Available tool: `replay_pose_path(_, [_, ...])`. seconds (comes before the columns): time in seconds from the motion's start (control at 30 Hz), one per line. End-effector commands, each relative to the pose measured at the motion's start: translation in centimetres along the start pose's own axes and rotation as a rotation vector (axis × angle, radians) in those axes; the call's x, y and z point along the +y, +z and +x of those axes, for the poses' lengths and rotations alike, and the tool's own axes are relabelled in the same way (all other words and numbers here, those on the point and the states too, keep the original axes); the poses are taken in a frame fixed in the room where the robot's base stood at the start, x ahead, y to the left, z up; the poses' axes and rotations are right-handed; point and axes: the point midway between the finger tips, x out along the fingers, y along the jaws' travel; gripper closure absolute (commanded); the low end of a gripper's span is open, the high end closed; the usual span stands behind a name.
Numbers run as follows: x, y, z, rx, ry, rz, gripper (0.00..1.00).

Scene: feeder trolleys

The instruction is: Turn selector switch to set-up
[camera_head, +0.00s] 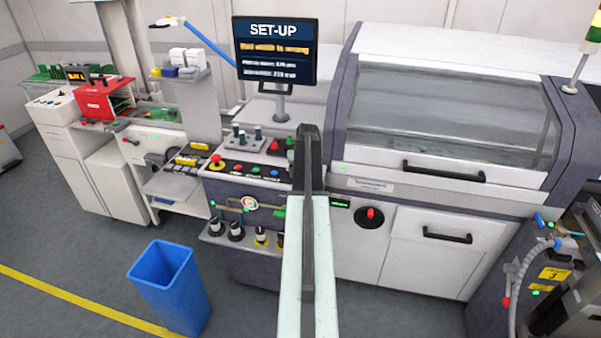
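The monitor (275,52) above the machine reads "SET-UP" in large letters, with an orange line and smaller white lines below. The sloped control panel (232,178) carries a red mushroom button (216,161) at its left and a row of small coloured controls (256,170). I cannot make out which control is the selector switch. My arm reaches up from the bottom middle, and its dark end, with my gripper (308,135), is over the panel's right end. It covers that part of the panel. The fingers cannot be made out, nor whether they touch anything.
A machine with a clear hood (450,112) stands at the right, with a red rotary knob (369,214) on its front. A blue bin (165,285) stands on the floor. A red box (103,98) sits on the left bench. Grey floor beside the bin is free.

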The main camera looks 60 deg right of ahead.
Motion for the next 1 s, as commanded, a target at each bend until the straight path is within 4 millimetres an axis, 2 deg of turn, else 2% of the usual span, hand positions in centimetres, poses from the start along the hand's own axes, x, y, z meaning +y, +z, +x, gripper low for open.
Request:
replay_pose_path(0.27, [0.0, 0.0, -0.6, 0.0, -0.001, -0.001, 0.44])
replay_pose_path(0.7, [0.0, -0.1, -7.8, 0.0, 0.0, 0.0, 0.44])
replay_pose_path(1.0, [0.0, 0.1, -7.8, 0.0, 0.0, 0.0, 0.44])
